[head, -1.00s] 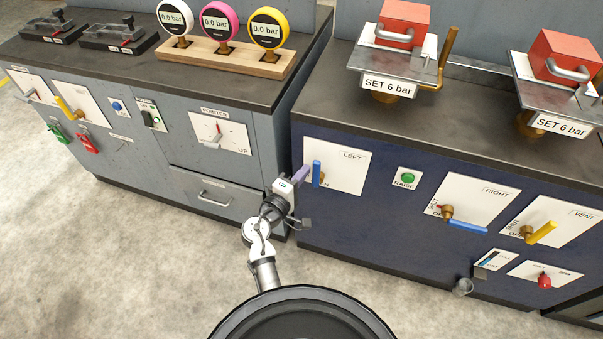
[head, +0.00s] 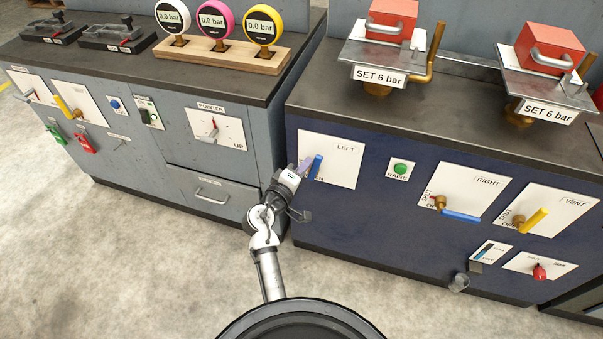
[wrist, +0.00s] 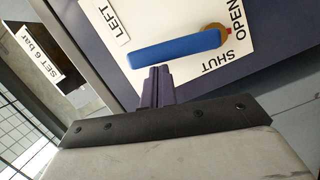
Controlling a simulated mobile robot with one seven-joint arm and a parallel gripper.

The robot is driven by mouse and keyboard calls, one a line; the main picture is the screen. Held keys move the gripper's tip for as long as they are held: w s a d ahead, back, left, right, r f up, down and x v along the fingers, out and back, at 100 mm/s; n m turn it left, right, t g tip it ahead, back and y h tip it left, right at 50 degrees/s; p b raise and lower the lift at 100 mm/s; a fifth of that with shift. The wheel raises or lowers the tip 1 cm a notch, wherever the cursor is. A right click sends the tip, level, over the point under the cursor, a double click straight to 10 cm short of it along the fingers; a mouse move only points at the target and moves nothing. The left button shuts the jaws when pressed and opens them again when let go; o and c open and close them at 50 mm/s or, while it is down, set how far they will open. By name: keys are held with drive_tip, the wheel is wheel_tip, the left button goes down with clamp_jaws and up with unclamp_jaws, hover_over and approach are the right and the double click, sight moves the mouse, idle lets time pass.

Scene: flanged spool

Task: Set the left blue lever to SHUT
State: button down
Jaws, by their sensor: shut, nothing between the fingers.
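The left blue lever (head: 316,167) is on the white plate marked LEFT (head: 343,165) on the dark blue cabinet. In the head view it points up and leans a little right. The wrist view shows the lever (wrist: 175,48) running leftward from its brass pivot (wrist: 214,37), with a red mark beside OPEN (wrist: 237,20). The SHUT label (wrist: 217,62) is below the pivot in that view. My gripper (wrist: 156,72) is shut and empty. Its fingertips are at the lever's side, touching or nearly so; in the head view my gripper (head: 304,168) is left of the lever.
Right of the lever are a green RAISE button (head: 400,168), a second blue lever (head: 460,215) marked RIGHT and a yellow VENT lever (head: 533,219). The grey cabinet (head: 180,163) stands to the left. The floor in front is clear.

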drive_tip(key=d+m, duration=0.1)
drive_tip(key=d+m+y+b, duration=0.1)
drive_tip(key=shift+s+d+m, duration=0.1)
drive_tip(key=shift+s+m, duration=0.2)
drive_tip(key=shift+s, duration=0.1)
drive_tip(key=s+d+f+m+y+b, duration=0.2)
drive_tip(key=d+f+m+y+b, duration=0.1)
drive_tip(key=m, duration=0.5)
drive_tip(key=shift+d+f+m+b, duration=0.4)
drive_tip(key=shift+d+f+b, duration=0.65)
drive_tip(key=shift+d, duration=0.55)
drive_tip(key=shift+f, duration=0.15)
